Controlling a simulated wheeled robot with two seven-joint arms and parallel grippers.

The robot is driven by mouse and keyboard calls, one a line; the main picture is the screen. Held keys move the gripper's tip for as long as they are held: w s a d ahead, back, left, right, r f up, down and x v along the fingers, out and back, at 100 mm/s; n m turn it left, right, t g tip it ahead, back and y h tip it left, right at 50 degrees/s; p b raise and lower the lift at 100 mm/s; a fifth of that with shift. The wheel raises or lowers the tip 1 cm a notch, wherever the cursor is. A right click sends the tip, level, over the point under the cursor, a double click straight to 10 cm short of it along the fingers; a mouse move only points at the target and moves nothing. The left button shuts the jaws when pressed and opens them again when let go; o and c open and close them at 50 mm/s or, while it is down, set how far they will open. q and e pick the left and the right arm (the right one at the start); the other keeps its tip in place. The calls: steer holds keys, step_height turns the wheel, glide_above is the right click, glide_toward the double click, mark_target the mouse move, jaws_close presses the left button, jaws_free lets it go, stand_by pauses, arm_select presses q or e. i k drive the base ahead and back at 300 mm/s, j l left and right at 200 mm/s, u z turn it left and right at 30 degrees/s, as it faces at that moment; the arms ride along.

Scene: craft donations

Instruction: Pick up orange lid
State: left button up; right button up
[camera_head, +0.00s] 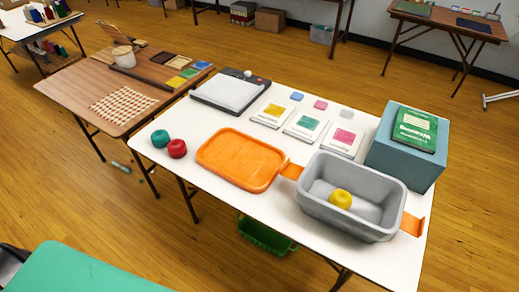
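The orange lid (240,160) lies flat on the white table (240,211), left of the grey bin. It is a rounded rectangle with a raised rim. The grey bin (336,217) is open on top, with orange handles (411,224) at its ends. A yellow ball of yarn (340,198) sits inside it. The lid's right corner is close to the bin's left handle (292,171); I cannot tell if they touch. Neither of my grippers shows in the head view.
Green (160,138) and red (177,148) yarn balls sit left of the lid. Behind are a grey device (231,93), three cards (306,124) and a blue box (402,155) bearing a green book (414,128). A wooden table (80,84) adjoins at left.

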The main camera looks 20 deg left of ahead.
mark_target(251, 164)
steer(key=i+j+z, duration=0.1)
steer(key=j+z, duration=0.2)
steer(key=j, duration=0.85)
steer(key=j+z, duration=0.3)
steer(key=j, duration=0.9)
